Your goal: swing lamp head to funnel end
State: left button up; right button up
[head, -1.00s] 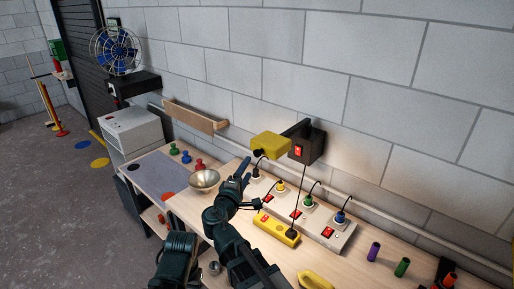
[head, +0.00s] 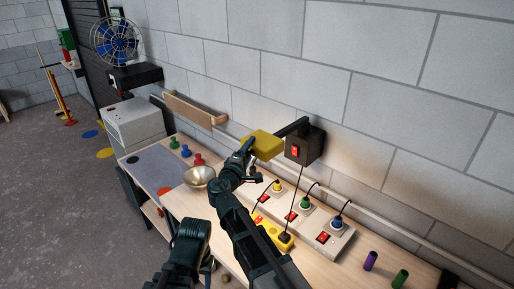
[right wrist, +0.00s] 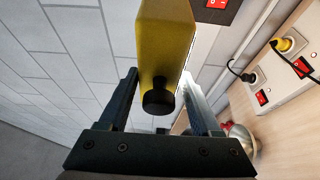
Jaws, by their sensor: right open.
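The lamp has a yellow box-shaped head (head: 264,143) on a short black arm from a black wall box (head: 304,146) with a red switch. My right gripper (head: 246,152) is at the head's left end in the head view. In the right wrist view, the open fingers of my right gripper (right wrist: 160,88) stand on either side of the yellow head (right wrist: 165,40) and its black knob (right wrist: 158,97). Contact cannot be told. The metal funnel (head: 200,177) lies on the bench, left of and below the lamp head.
Power strips (head: 310,217) with plugs and cords line the bench below the lamp. A wooden wall ledge (head: 194,108), several coloured pegs and a fan (head: 116,42) are to the left. Purple (head: 370,261) and green (head: 400,279) cylinders stand at right.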

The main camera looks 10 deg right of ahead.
jog(key=shift+a, duration=0.1)
jog(key=shift+c, duration=0.4)
pick_arm(q)
jog(key=shift+s+a, duration=0.1)
pick_arm(e)
grip_shut()
